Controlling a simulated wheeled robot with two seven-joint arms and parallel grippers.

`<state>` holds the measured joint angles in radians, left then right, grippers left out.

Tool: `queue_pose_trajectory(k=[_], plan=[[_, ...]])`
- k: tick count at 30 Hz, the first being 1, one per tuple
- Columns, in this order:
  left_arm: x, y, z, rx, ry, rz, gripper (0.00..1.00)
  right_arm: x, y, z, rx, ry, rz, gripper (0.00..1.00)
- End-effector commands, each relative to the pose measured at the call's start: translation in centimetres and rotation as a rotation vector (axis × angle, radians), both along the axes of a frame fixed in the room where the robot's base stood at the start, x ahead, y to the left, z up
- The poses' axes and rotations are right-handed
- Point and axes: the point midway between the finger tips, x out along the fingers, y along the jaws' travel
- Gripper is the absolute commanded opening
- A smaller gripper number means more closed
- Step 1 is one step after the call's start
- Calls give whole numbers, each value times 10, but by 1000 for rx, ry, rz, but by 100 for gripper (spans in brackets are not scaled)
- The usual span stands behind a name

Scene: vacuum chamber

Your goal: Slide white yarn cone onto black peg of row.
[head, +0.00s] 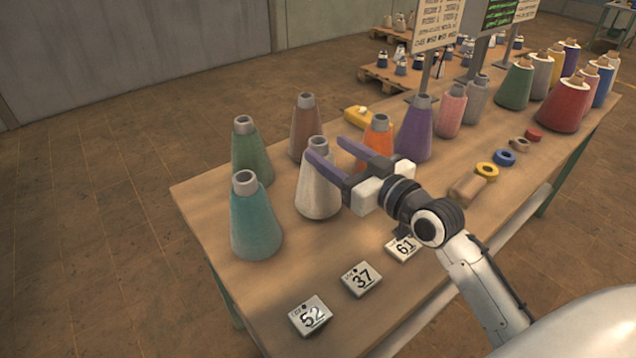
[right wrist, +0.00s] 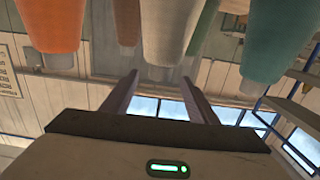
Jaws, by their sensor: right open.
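The white yarn cone (head: 317,196) stands upright on the wooden table in the head view, its grey top showing. My right gripper (head: 329,147) is open, its two purple fingers at the height of the cone's upper part; one finger overlaps the cone in the picture. In the right wrist view, which is upside down, the white cone (right wrist: 165,22) lies ahead, lined up between the open fingers (right wrist: 163,82) and seemingly beyond their tips. I cannot make out a black peg. My left gripper is not in view.
A teal cone (head: 256,222), green cone (head: 251,159), brown cone (head: 305,130) and orange cone (head: 378,138) stand close around the white one. Number cards (head: 361,279) lie along the front of the table (head: 275,305). Small rings (head: 504,158) and more cones stand farther right.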

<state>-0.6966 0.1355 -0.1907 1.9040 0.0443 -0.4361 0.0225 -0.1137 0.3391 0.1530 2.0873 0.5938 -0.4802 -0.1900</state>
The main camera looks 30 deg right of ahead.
Motion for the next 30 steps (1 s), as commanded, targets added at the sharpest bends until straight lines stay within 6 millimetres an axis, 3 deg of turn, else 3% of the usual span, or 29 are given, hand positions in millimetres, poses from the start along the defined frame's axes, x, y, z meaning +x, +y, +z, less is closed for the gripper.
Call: queue_pose_trajectory(k=[9,17,27,30], plan=[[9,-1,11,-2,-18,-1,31,43,7,-3,2,-1,2,54],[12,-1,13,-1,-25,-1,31,46,7,-4,1,0,2,54],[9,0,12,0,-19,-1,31,46,7,-4,0,0,2,0],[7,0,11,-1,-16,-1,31,46,7,-4,0,0,2,0]])
